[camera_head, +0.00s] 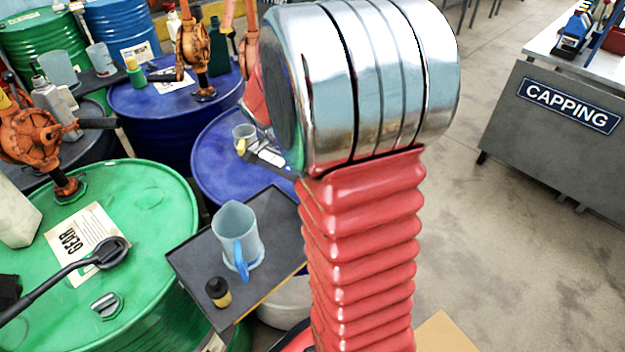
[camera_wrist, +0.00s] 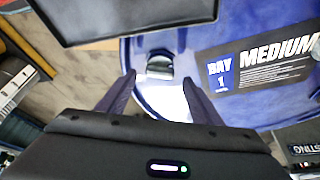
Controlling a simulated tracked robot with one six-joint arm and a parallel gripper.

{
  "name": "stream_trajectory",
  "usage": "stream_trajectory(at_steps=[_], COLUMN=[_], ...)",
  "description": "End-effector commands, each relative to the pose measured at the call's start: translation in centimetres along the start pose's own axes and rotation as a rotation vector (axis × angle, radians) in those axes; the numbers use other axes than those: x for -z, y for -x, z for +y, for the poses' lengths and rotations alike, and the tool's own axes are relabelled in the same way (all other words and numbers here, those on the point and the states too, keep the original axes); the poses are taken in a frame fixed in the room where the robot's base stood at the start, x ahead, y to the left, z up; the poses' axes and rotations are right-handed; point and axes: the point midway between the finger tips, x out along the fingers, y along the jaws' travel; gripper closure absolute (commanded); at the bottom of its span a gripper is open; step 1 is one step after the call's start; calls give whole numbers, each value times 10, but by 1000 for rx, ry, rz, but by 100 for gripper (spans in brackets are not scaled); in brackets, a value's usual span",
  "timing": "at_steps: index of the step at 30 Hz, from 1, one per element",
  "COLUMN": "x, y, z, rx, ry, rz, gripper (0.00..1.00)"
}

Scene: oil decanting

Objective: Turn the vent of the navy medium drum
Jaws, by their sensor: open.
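The navy medium drum (camera_wrist: 140,50) fills the middle of the wrist view, with a dark label reading "BAY 1 MEDIUM" (camera_wrist: 262,76) on its lid. My gripper (camera_wrist: 159,80) is open, with one dark finger on each side of the vent in the picture. The fingers look apart from it; their height over the lid is hard to tell. In the head view the navy lid (camera_head: 212,165) is partly hidden behind my arm, and the vent cannot be made out.
A dark tray (camera_head: 205,255) holds a blue-handled jug (camera_head: 238,235) and a small black-capped bottle (camera_head: 218,292). Its edge also shows in the wrist view (camera_wrist: 130,15). A green gear drum (camera_head: 140,215) stands left. The capping bench (camera_head: 545,140) is far right, with open floor before it.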

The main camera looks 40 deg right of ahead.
Motion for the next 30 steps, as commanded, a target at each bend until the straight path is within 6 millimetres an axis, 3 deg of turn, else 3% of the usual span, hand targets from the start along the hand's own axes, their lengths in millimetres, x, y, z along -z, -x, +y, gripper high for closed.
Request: stream_trajectory(at_steps=[18,30], x=[-1,0], y=[102,113], z=[-1,0], rx=[3,0], ry=[-1,-1], rz=[-1,-1], gripper=[41,41])
